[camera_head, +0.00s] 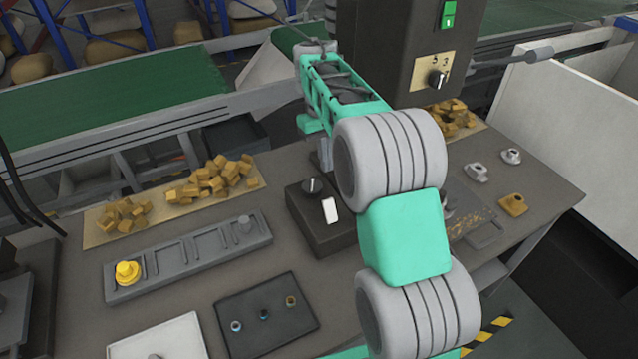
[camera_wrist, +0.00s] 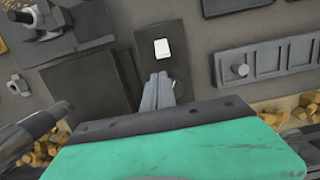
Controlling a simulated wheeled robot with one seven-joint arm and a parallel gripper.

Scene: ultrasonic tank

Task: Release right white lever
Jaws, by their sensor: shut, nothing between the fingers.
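A dark control box (camera_head: 322,232) stands on the table near the middle of the head view. In the wrist view the white lever (camera_wrist: 162,48) shows as a small white rectangle on the box, just beyond my fingertips. My gripper (camera_wrist: 157,90) is shut with nothing in it; its fingers appear over the box, apart from the lever. In the head view my arm hides most of my gripper.
A tall dark machine column (camera_head: 400,40) with a knob and green switch stands behind. A grey slotted rack (camera_head: 190,258) with a yellow piece and a black tray (camera_head: 268,320) lie left. Brass pieces (camera_head: 215,178) lie in heaps. Metal fittings (camera_head: 512,205) sit at the right.

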